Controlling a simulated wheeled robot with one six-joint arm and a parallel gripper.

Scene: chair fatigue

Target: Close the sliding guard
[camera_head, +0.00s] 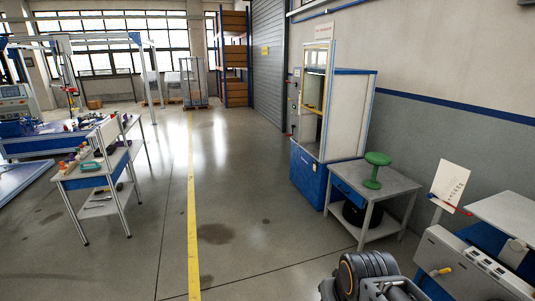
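A tall white and blue test cabinet (344,116) stands against the right wall, turned so its front faces left. A framed clear panel, which looks like the sliding guard (317,62), is at the upper front. Its top rises above the cabinet's roof, so it looks raised. The front below it looks open, but the steep angle hides most of the inside. Part of my own arm shows at the bottom right. My gripper's fingers are not in view, and nothing of mine is near the guard.
A low table (381,182) with a green stool (376,169) stands just right of the cabinet. A grey and blue bench (470,260) is at the lower right. A workbench (98,180) with small parts is at left. The floor between, along the yellow line (192,200), is clear.

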